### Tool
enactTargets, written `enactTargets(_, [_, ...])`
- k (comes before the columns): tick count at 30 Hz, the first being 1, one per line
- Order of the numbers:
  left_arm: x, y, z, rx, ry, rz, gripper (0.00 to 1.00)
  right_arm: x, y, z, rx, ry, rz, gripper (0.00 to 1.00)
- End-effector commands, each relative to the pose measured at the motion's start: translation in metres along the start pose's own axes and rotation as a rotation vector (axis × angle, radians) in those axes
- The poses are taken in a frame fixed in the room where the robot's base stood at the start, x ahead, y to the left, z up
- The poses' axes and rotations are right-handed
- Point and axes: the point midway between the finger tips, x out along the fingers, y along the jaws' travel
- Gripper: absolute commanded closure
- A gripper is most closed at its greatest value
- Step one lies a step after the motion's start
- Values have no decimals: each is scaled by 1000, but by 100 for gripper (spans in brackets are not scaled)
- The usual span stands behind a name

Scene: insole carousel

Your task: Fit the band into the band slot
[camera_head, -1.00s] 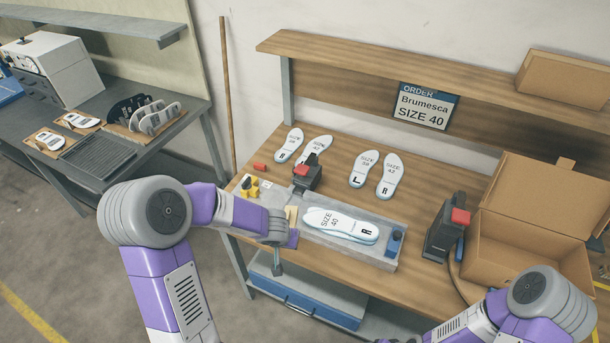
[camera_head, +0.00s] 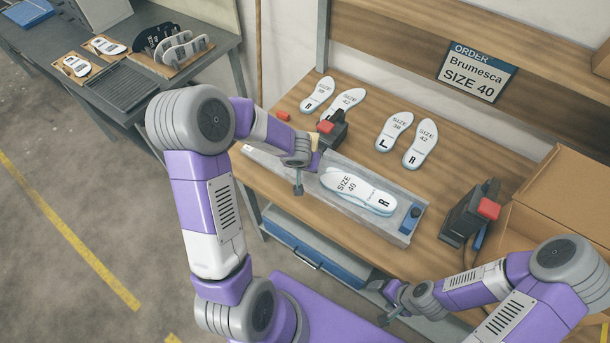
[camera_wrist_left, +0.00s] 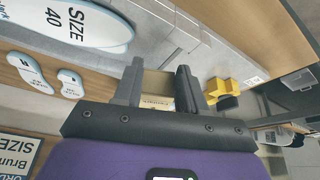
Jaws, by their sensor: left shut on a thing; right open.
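My left gripper shows in the left wrist view (camera_wrist_left: 157,88), shut on a small tan band (camera_wrist_left: 156,101) with printing on it. In the head view the band (camera_head: 315,138) shows as a tan patch behind my left wrist, and the fingers are mostly hidden. It is over the left part of a grey fixture (camera_head: 332,205), close to a black device with a red top (camera_head: 335,130). Insoles marked size 40, R (camera_head: 358,190) lie on the fixture, right of the gripper. I cannot make out the band slot. My right gripper (camera_head: 388,308) is open and empty, low in front of the bench.
Several loose insoles (camera_head: 395,131) lie at the back of the bench. A second black device with a red top (camera_head: 470,212) and an open cardboard box (camera_head: 560,215) stand at the right. A yellow object (camera_wrist_left: 223,88) sits near the fixture's end. An order sign (camera_head: 476,74) reads Brumesca size 40.

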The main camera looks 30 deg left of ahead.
Motion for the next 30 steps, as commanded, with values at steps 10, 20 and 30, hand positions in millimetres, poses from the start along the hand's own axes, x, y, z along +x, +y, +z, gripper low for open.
enactTargets(10, [33,0,14,0,-1,0,87,29,11,-2,-1,1,0,26])
enactTargets(20, [33,0,14,0,0,0,87,28,10,-2,-1,1,0,26])
enactTargets(30, [43,0,19,0,-2,0,87,31,12,-2,-1,1,0,26])
